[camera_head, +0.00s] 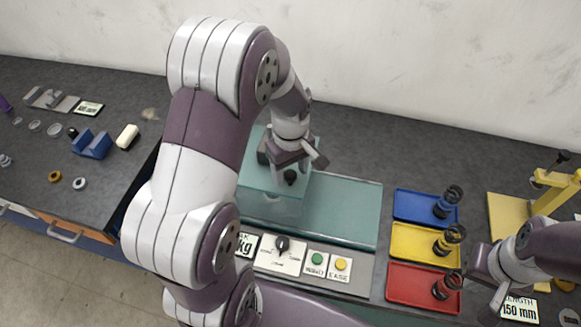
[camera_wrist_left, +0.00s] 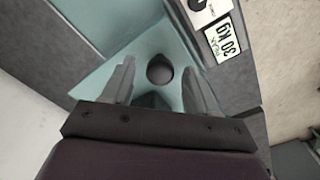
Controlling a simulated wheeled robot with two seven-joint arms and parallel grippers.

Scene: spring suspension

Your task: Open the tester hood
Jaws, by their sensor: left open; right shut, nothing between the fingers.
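The tester hood (camera_head: 270,203) is a translucent teal box on the left part of the teal tester base (camera_head: 345,212). It looks down over the base; my left arm hides part of it. A dark round knob (camera_head: 290,177) stands on the hood's top. My left gripper (camera_head: 292,164) is over the hood, open, with its fingers to either side of the knob. In the left wrist view the knob (camera_wrist_left: 160,70) shows between the spread fingers (camera_wrist_left: 156,78); neither finger clearly touches it. My right gripper (camera_head: 484,288) is shut and empty at the lower right, near the red tray.
A control panel with a black dial (camera_head: 282,244), green button (camera_head: 317,258) and yellow button (camera_head: 341,264) lies along the tester's front. Blue (camera_head: 410,204), yellow (camera_head: 408,240) and red (camera_head: 408,284) trays with dark springs stand to the right. A yellow fixture (camera_head: 515,212) stands further right.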

